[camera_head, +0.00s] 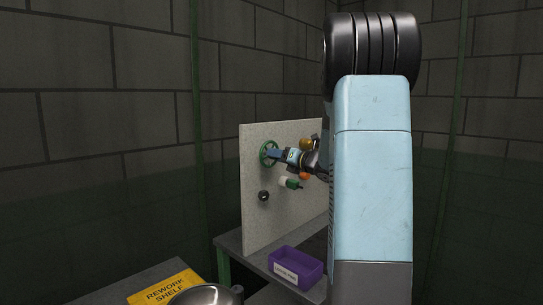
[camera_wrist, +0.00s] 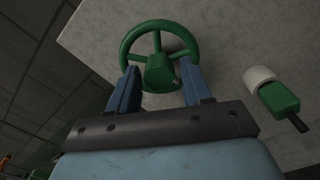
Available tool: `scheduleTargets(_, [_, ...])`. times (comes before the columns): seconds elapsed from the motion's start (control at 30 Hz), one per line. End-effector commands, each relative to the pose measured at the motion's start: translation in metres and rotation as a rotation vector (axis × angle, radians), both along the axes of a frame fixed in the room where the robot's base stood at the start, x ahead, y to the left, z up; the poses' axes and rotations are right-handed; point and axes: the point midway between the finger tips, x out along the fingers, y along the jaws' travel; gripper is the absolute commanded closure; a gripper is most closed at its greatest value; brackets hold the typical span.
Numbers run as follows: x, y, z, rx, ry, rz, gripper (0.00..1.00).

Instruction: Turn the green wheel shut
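The green wheel (camera_wrist: 157,27) is mounted on a pale upright panel. In the wrist view its rim, spokes and round hub (camera_wrist: 160,72) show at the top middle. My gripper (camera_wrist: 160,80) has its two blue fingers apart, one on each side of the hub, with their tips at or close to the wheel's lower spokes. I cannot tell whether the fingers touch the hub or spokes. In the head view the green wheel (camera_head: 265,153) is at the panel's left part, and my gripper (camera_head: 273,154) reaches it from the right. My arm hides the panel's right side.
A green and white fitting (camera_wrist: 278,97) juts from the panel (camera_head: 256,215) near the wheel. A dark knob (camera_head: 264,196) sits lower. A purple bin (camera_head: 296,268) stands below on the bench. A yellow rework shelf sign (camera_head: 163,289) is at lower left.

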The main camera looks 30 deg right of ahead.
Motion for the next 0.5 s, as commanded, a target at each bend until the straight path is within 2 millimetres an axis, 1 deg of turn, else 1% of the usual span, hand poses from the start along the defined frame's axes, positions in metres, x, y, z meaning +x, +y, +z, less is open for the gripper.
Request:
scheduleTargets(0.03, [0.0001,0.0003,0.0,0.0,0.0,0.001,0.46])
scheduleTargets(0.1, [0.0002,0.0004,0.0001,0.0,0.0,0.001,0.39])
scheduleTargets(0.13, [0.0001,0.0005,0.0001,0.0,0.0,0.001,0.38])
scheduleTargets(0.5, [0.0002,0.0008,0.0003,-0.021,-0.009,0.002,0.38])
